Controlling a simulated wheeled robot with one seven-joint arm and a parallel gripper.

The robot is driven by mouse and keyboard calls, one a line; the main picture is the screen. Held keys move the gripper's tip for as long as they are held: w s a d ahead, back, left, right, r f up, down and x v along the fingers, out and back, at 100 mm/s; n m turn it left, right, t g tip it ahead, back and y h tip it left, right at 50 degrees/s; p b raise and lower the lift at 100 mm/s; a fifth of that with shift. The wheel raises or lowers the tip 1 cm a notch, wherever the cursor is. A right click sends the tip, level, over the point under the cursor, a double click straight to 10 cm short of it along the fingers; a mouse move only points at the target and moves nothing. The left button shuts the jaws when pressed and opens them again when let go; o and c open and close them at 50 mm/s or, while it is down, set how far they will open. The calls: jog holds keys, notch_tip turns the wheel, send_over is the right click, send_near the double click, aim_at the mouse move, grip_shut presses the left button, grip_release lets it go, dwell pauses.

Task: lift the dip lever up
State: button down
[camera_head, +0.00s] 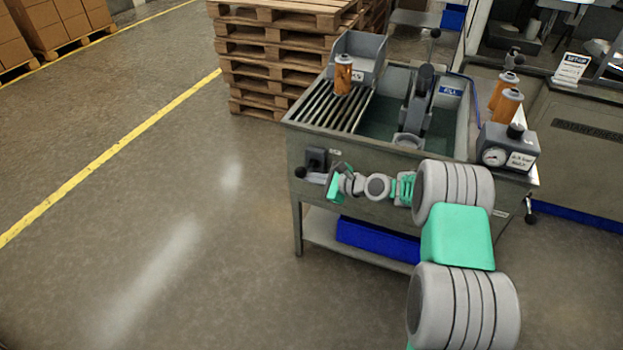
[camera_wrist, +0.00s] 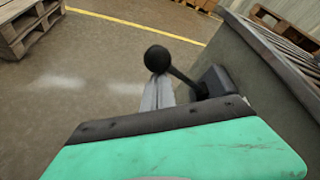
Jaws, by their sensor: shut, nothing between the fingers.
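A lever with a black ball knob (camera_head: 300,172) sticks out from a dark pivot box (camera_head: 316,157) on the left front of the grey tank (camera_head: 375,173). In the wrist view, its knob (camera_wrist: 157,60) and rod (camera_wrist: 184,78) run left from the dark pivot box (camera_wrist: 216,82). My gripper (camera_head: 314,179) is at this lever, with its grey fingers shut and empty. In the wrist view, the fingertips (camera_wrist: 158,84) sit close by the rod and just below the knob in the picture. I cannot tell whether they touch it.
An orange cartridge (camera_head: 343,75) stands on the slatted rack (camera_head: 325,106). A dark arm (camera_head: 419,95) reaches into the tank. A gauge box (camera_head: 507,148) and two orange cartridges are at the right. Stacked pallets (camera_head: 262,60) stand behind. The floor at left is clear.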

notch_tip(320, 180, down, 4)
jog(key=b, duration=0.3)
jog(key=w+d+r+p+v, duration=0.1)
jog(key=w+p+v, duration=0.1)
jog(key=v, duration=0.8)
jog(key=s+r+n+g+h+p, duration=0.3)
jog(key=s+r+n+h+p, duration=0.35)
jog(key=s+r+n, duration=0.65)
jog(key=s+d+r+n+g+h+p, duration=0.1)
jog(key=s+d+r+n+h+p, duration=0.1)
jog(key=s, duration=0.7)
jog(key=s+d+r+n+h+p, duration=0.2)
jog(key=s+d+r+n+p, duration=0.1)
jog(key=s+r, duration=0.4)
jog(key=shift+s+d+n+g, duration=0.3)
jog(key=shift+s+d+g, duration=0.1)
jog(key=shift+s+d, duration=0.5)
jog(key=shift+r+h, duration=0.15)
jog(key=shift+h, duration=0.1)
